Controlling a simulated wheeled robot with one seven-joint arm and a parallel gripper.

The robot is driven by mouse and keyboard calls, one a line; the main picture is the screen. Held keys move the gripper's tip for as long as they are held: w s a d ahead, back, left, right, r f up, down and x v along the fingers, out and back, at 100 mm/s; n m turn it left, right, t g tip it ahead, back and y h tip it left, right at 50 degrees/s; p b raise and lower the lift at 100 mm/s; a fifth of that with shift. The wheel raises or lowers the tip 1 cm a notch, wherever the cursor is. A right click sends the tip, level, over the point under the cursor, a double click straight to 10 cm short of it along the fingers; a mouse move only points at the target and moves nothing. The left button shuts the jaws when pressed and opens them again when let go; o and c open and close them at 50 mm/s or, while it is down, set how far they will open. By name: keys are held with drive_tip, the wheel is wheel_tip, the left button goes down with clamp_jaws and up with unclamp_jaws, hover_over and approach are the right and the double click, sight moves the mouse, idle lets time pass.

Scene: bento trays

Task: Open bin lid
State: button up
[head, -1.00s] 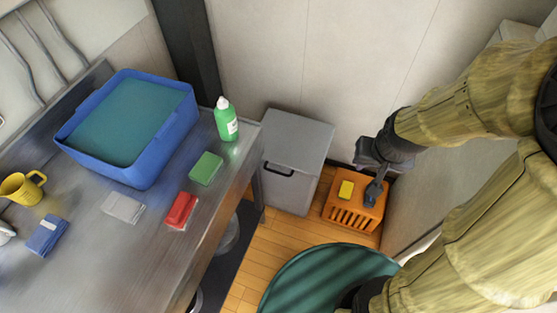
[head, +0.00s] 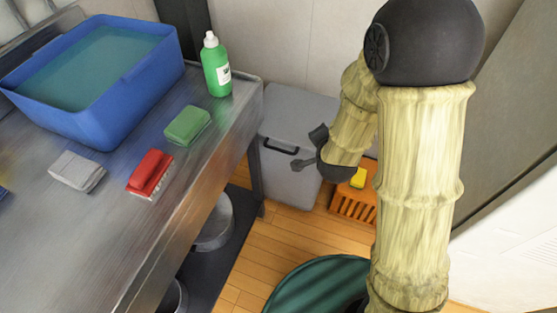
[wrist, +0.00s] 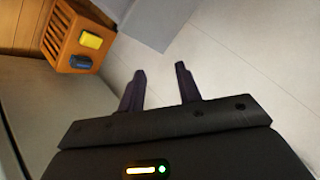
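The grey bin (head: 288,185) stands on the floor beside the metal counter, against the wall. Its flat lid (head: 305,112) is closed, with a dark handle (head: 281,147) on the front near the top. My gripper (head: 306,150) is in front of the bin's right side in the head view, to the right of the handle. The gripper hides part of the bin's right side. In the wrist view my gripper (wrist: 160,78) has its two dark fingers apart with nothing between them. A grey face (wrist: 150,18), likely the bin, shows at the top there.
An orange crate (head: 350,208) with a yellow sponge (head: 358,178) stands right of the bin; the wrist view also shows a blue item (wrist: 80,62) in it. The counter (head: 185,215) holds a blue tub (head: 95,122), green bottle (head: 216,70) and sponges. A green round mat (head: 310,285) lies in front.

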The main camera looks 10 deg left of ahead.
drive_tip(key=s+a+f+m+t+y+b, duration=0.1)
drive_tip(key=a+f+m+t+b, duration=0.1)
drive_tip(key=f+b, duration=0.6)
drive_tip(key=s+a+f+m+t+y+b, duration=0.1)
drive_tip(key=a+f+t+b, duration=0.3)
drive_tip(key=f+b, duration=0.5)
drive_tip(key=s+a+f+m+t+y+b, duration=0.1)
drive_tip(key=s+a+f+m+t+b, duration=0.1)
drive_tip(key=a+f+b, duration=0.3)
wheel_tip(320, 180, down, 4)
drive_tip(key=m+t+b, duration=0.1)
drive_tip(key=b, duration=0.3)
drive_tip(key=shift+s+a, duration=0.25)
drive_tip(key=shift+w, duration=0.15)
drive_tip(key=p, duration=0.3)
approach(279, 149)
drive_tip(key=x, duration=0.6)
drive_tip(key=p+x, duration=0.1)
drive_tip(key=x, duration=0.3)
drive_tip(key=shift+w+a+f, duration=0.1)
drive_tip(key=shift+w+f, duration=0.05)
drive_tip(key=shift+f, duration=0.2)
